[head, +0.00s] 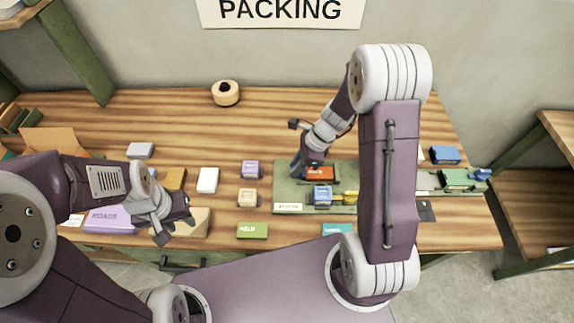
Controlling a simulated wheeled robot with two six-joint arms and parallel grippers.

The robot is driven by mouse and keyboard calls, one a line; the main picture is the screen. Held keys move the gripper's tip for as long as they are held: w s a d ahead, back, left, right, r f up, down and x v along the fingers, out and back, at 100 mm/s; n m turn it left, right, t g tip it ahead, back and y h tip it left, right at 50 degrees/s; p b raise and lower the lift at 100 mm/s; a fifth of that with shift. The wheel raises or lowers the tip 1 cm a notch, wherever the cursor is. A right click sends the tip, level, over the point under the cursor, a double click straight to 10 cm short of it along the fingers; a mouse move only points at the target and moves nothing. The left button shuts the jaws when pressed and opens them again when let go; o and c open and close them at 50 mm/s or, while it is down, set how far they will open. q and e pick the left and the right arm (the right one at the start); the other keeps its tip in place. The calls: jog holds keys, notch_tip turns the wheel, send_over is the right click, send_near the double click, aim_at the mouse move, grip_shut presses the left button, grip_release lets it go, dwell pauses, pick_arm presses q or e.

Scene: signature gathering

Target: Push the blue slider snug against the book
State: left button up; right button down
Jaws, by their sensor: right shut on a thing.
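A blue slider (322,194) sits on a green board (290,195) in the middle of the table. A red-orange book (319,173) lies on the same board, just behind the slider. I cannot tell whether the two touch. My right gripper (306,166) is at the left end of the red-orange book and shut on it; its fingertips are small and partly hidden. My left gripper (174,222) hangs over the front left of the table, beside a purple book (110,217), its fingers apart and empty.
A second board (425,182) at the right holds a green book (456,179) and a small blue part (482,174). Several small books lie left of the middle, including a white one (208,180). The back of the table is mostly clear.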

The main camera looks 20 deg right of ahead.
jog(key=shift+d+r, duration=0.1)
jog(key=shift+d, duration=0.35)
jog(key=shift+a, duration=0.1)
jog(key=c, duration=1.5)
grip_release()
jog(key=shift+o, duration=1.1)
jog(key=shift+s+d, duration=0.2)
jog(key=shift+d, duration=0.1)
jog(key=w+p+v, duration=0.1)
jog(key=v, duration=0.8)
jog(key=shift+s, duration=0.5)
